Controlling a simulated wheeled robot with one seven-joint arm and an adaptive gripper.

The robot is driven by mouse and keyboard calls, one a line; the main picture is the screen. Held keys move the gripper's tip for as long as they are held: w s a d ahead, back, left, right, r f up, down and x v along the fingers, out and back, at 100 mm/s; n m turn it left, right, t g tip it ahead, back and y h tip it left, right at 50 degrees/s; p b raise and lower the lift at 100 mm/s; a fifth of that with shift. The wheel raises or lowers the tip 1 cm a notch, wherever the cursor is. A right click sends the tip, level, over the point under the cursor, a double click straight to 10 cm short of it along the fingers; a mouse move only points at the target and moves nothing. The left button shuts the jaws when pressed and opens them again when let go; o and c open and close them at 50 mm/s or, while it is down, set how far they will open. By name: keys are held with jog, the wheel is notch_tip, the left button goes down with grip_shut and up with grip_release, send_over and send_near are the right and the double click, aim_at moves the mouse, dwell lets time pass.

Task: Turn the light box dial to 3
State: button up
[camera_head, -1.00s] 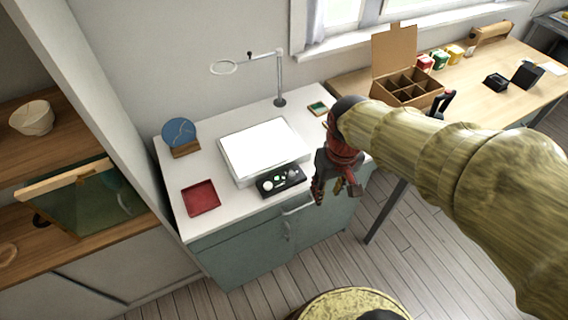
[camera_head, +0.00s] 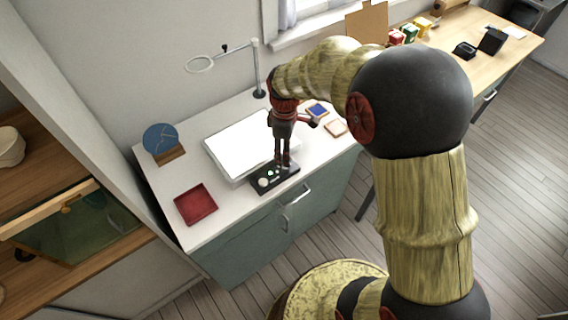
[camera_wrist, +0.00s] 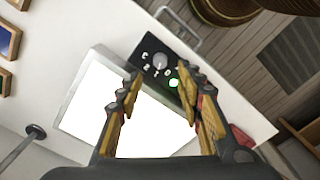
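The light box (camera_head: 236,146) is a white lit panel on the white cabinet top. Its black control panel (camera_head: 259,188) sits along the front edge. My gripper (camera_head: 282,163) points down over the right part of the panel. In the wrist view my gripper (camera_wrist: 168,88) has its fingers apart with nothing between them. The fingertips are near the dial and green button; contact cannot be told.
A red tray (camera_head: 196,204) lies at the left front of the cabinet top. A blue disc on a wooden stand (camera_head: 161,139) and a ring lamp (camera_head: 258,70) stand behind. Small framed pads (camera_head: 336,128) lie right of the light box. A wooden table (camera_head: 480,50) is at right.

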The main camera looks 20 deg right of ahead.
aim_at(286, 168)
notch_tip(286, 168, down, 7)
jog(key=shift+r+b, duration=0.2)
jog(key=shift+b, duration=0.85)
jog(key=c, duration=0.3)
grip_shut()
